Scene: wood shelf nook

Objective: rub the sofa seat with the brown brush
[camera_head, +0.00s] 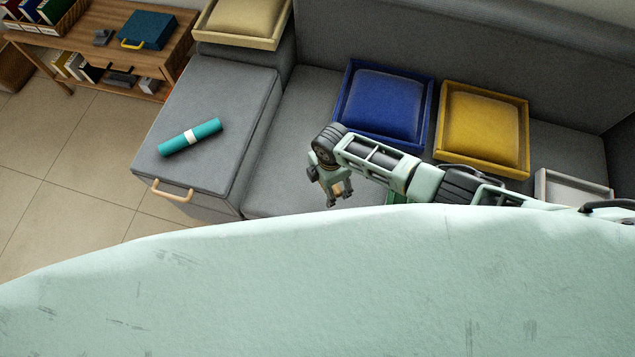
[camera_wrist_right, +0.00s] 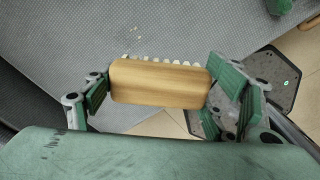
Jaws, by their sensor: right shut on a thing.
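The brown brush (camera_wrist_right: 160,80) is a wooden block with pale bristles along its far edge in the right wrist view. My right gripper (camera_wrist_right: 158,88) is shut on it, one green-padded finger at each end. In the head view the right gripper (camera_head: 340,197) is over the front part of the grey sofa seat (camera_head: 290,160). The brush there is small and partly hidden by the fingers. The sofa seat fills the upper part of the wrist view. I cannot tell whether the bristles touch the seat. My left gripper is not in view.
A blue cushion in a tray (camera_head: 385,102) and a yellow one in a tray (camera_head: 483,127) lie on the sofa behind my right arm. A teal roll (camera_head: 190,137) lies on the grey chaise (camera_head: 225,95) at left. A wooden shelf table (camera_head: 170,50) stands back left.

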